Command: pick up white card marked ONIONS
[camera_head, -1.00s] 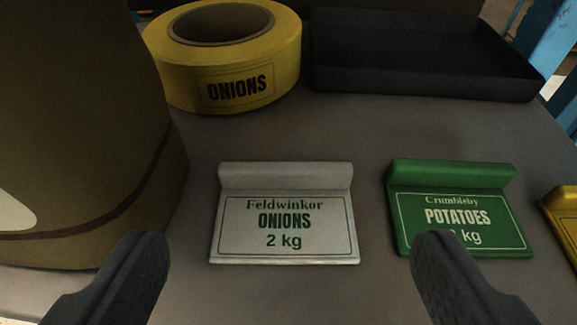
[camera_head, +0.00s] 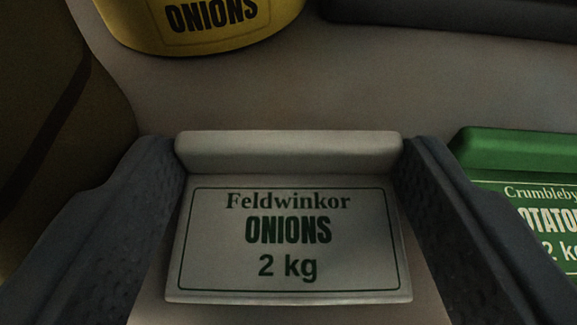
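The white card marked ONIONS (camera_head: 288,275) is in the middle of the view, its face with "Feldwinkor ONIONS 2 kg" toward me and its thick raised ridge at the back. My gripper (camera_head: 292,155) has one dark finger at each end of this ridge. Both fingers appear to touch the ridge's ends, so it looks shut on the card across its width. The card seems to be at the grey tabletop; I cannot tell whether any gap lies under it.
A green POTATOES card (camera_head: 520,165) stands close to the right finger. A yellow ring-shaped roll marked ONIONS (camera_head: 200,25) is behind at the left. A brown sack (camera_head: 50,120) is close to the left finger. A black tray (camera_head: 460,15) is at the back right. Bare tabletop (camera_head: 330,85) lies behind the card.

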